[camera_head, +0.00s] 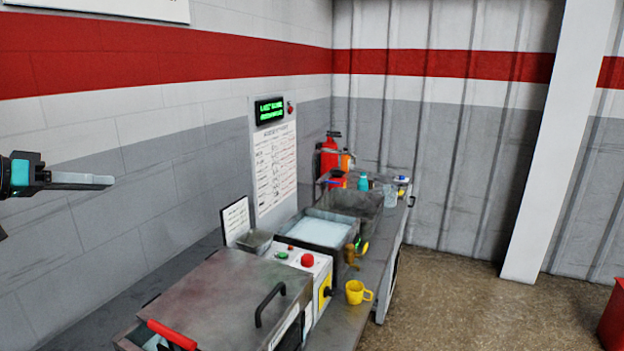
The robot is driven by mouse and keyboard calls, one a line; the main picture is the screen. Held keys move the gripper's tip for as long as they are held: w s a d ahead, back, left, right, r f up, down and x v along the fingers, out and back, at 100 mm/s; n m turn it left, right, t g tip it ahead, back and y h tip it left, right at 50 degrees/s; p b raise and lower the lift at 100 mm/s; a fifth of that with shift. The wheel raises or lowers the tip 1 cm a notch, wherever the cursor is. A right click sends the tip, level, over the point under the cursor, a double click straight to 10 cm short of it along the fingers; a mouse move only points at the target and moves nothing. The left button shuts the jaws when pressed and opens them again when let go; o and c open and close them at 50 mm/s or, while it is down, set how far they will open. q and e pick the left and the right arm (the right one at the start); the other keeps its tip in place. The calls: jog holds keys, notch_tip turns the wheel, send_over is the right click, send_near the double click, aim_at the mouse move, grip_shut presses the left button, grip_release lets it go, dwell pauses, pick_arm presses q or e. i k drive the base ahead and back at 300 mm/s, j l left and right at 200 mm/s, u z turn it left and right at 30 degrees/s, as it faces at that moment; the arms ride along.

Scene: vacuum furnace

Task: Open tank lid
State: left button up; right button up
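The tank lid (215,292) is a flat, worn grey metal plate at the lower left of the bench. It lies over a tank, with a black bar handle (268,303) near its right edge. A red handle (171,335) shows at the near edge, beside a small patch of light blue. The tank's near part is cut off by the picture's bottom. My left gripper (98,181) comes in from the left edge, in front of the wall and well above and left of the lid, touching nothing. Its fingers are seen side-on and overlap. My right gripper is out of view.
Behind the lid stand a control box with a red button (307,260), an open tank of pale liquid (318,231) and a sink (345,201). A yellow mug (357,292) sits on the bench's right edge. A fire extinguisher (330,155) is farther back.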

aim_at(235, 299)
jog(key=k+l, duration=1.1)
jog(key=l, duration=0.25)
